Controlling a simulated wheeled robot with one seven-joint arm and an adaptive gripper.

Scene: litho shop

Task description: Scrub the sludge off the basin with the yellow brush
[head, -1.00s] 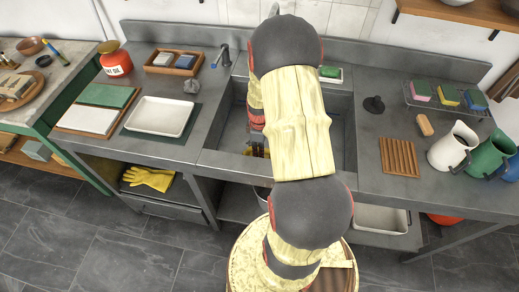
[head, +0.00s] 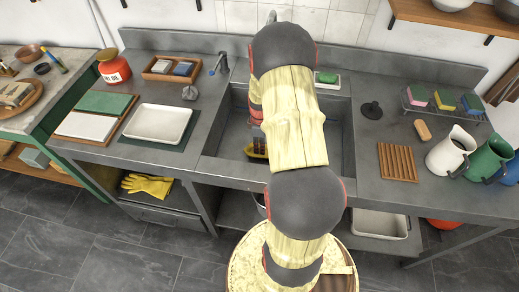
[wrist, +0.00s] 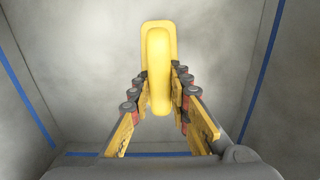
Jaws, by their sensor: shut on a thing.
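My gripper (wrist: 160,73) is shut on the yellow brush (wrist: 157,38), its fingers on both sides of the brush's raised handle. The brush points away from the wrist, over the pale grey basin floor. Whether it touches the floor cannot be told. In the head view the basin (head: 232,137) is set in the middle of the grey counter. My arm covers much of it, and only a bit of yellow and red at the gripper (head: 256,149) shows inside. Faint cloudy darker patches show on the basin floor in the wrist view; I cannot tell if they are sludge.
Blue lines (wrist: 262,75) run along the basin walls. A tap (head: 220,62) stands at the back left, a green sponge (head: 326,77) behind the basin. A white tray (head: 157,122) lies left; a wooden slatted rack (head: 397,162) and jugs (head: 450,150) stand right.

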